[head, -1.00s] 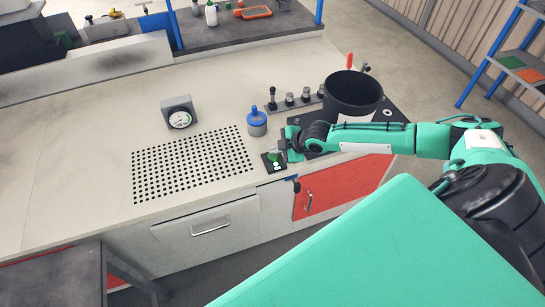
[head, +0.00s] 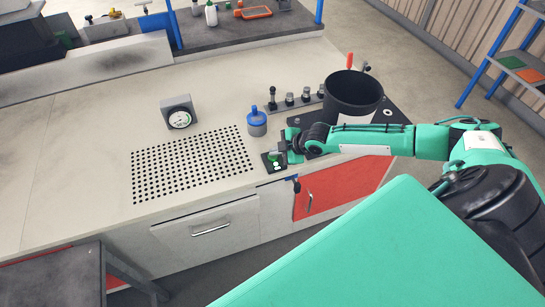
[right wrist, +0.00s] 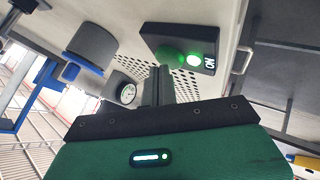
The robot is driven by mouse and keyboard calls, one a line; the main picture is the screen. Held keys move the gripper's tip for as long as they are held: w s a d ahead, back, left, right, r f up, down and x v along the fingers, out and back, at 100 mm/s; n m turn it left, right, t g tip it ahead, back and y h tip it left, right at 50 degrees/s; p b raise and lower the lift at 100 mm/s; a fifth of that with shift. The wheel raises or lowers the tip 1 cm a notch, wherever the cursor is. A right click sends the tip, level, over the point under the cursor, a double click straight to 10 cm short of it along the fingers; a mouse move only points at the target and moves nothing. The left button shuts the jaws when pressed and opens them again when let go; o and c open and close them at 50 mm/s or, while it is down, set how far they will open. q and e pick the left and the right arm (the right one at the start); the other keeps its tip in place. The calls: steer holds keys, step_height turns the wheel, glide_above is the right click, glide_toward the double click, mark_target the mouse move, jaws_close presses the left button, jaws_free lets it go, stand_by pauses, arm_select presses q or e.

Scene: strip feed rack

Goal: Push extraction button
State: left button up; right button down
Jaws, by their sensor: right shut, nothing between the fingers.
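The button box (head: 268,166) is a small black block at the front edge of the worktop, left of my right gripper. In the right wrist view the box (right wrist: 203,36) carries a green round button (right wrist: 168,54) and a lit pale-green lamp (right wrist: 194,59) beside the word ON. My right gripper (head: 280,153) is shut and empty, with its fingers over the box. In the right wrist view its closed fingertips (right wrist: 160,72) overlap the near edge of the green button; I cannot tell whether they touch it. My left gripper is out of view.
A blue-capped jar (head: 257,124) stands just behind the box. A round gauge (head: 179,114) and a perforated panel (head: 190,165) are to the left. A black pot (head: 353,92) and a row of knobs (head: 290,100) stand close behind my right arm. The worktop's left side is clear.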

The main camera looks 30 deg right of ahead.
steer(key=shift+f, duration=0.2)
steer(key=shift+r, duration=0.15)
steer(key=shift+r+p, duration=0.8)
steer(key=shift+r, duration=0.05)
step_height(320, 180, up, 6)
steer(key=p, duration=0.5)
stand_by(0.3)
